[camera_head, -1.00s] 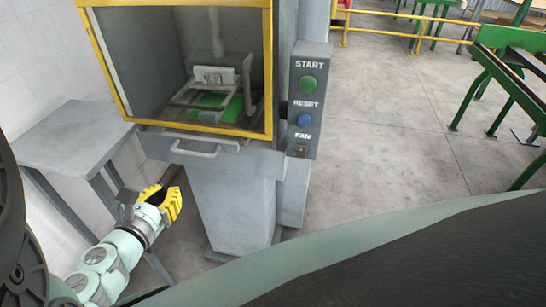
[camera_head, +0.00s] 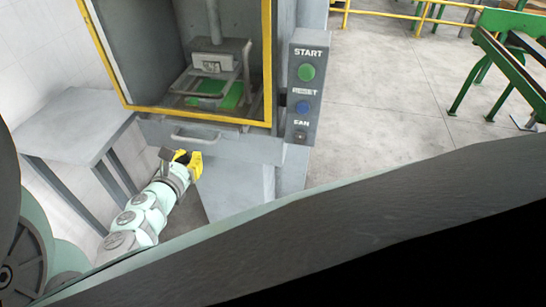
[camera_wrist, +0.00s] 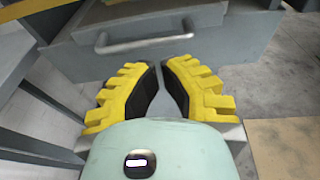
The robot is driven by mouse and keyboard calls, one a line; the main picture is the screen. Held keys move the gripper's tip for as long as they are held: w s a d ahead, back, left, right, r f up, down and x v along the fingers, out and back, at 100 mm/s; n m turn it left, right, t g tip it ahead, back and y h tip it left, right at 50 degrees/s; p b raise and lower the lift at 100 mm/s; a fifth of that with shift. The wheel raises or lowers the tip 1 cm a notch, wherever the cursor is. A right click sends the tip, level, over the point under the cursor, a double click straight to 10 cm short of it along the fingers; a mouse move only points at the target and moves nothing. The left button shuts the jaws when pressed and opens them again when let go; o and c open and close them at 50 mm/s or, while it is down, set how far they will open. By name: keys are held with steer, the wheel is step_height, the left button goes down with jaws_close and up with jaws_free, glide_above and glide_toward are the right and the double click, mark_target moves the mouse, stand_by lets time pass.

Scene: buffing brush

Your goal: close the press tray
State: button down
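The press tray (camera_head: 205,143) shows in the head view as a grey drawer front with a metal handle (camera_head: 195,138), below the yellow-framed press opening. It looks flush or nearly flush with the cabinet; I cannot tell exactly. In the wrist view the tray front (camera_wrist: 165,50) and its bar handle (camera_wrist: 145,44) lie ahead of my fingers. My gripper (camera_head: 182,157) is just below and left of the handle, apart from it. In the wrist view my gripper's yellow fingers (camera_wrist: 160,68) point toward the handle, with a narrow gap between the tips and nothing held.
A grey side table (camera_head: 75,125) stands left of the press. A control panel (camera_head: 304,85) with a green START button, a blue RESET button and a FAN switch is on the right. Inside the press is a green plate (camera_head: 215,94). Open floor lies to the right.

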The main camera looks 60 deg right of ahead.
mark_target(202, 141)
steer(key=shift+x, duration=2.15)
steer(key=x, duration=0.1)
steer(key=b+x, duration=0.1)
steer(key=x, duration=0.1)
steer(key=shift+d+r, duration=0.25)
steer(key=shift+w, duration=0.1)
